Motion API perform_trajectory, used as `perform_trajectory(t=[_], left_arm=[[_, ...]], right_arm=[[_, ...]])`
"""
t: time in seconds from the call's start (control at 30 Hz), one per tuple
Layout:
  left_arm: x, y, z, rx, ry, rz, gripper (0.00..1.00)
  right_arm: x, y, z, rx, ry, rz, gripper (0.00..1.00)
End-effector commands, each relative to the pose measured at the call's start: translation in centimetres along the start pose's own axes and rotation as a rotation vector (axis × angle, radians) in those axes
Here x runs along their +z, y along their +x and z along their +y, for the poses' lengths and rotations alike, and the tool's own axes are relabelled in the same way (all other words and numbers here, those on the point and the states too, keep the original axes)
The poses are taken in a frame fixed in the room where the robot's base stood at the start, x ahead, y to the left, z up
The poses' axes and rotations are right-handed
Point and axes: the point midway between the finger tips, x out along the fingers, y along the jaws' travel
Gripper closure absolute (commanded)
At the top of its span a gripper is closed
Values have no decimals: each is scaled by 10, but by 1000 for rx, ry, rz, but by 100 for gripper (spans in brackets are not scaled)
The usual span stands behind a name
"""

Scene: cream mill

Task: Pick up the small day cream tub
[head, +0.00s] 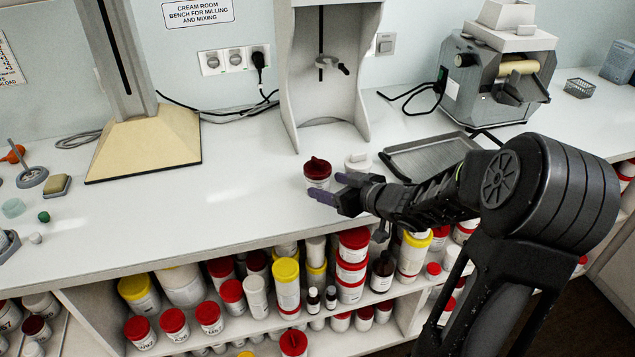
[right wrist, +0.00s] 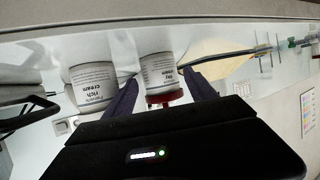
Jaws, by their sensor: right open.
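The day cream tub (head: 317,173) is a small white tub with a dark red lid, upright on the bench. In the right wrist view, which is upside down, the tub (right wrist: 158,70) has a label ending in "cream" and shows between the fingertips. My right gripper (head: 328,187) is open and empty, its fingers pointing left at the tub's near right side. I cannot tell if either finger touches it. The right gripper's dark fingers (right wrist: 158,80) also frame the tub in the wrist view. My left gripper is out of view.
A white-lidded tub (head: 357,161) stands close to the right; its label in the wrist view (right wrist: 95,92) reads rich cream. A metal tray (head: 430,155) and a mill (head: 497,80) stand farther right. Shelves below hold several jars.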

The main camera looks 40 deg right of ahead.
Motion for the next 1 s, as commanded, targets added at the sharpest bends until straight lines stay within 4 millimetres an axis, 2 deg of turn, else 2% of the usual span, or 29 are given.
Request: perform_trajectory(t=[0.13, 0.33, 0.47, 1.0], left_arm=[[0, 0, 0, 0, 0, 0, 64], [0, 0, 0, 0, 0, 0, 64], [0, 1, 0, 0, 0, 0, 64], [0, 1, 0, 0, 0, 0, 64]], right_arm=[[0, 8, 0, -2, -1, -1, 35], [-1, 37, 0, -3, 0, -1, 35], [-2, 50, 1, -1, 0, -1, 35], [-2, 52, 1, 0, 0, 0, 35]])
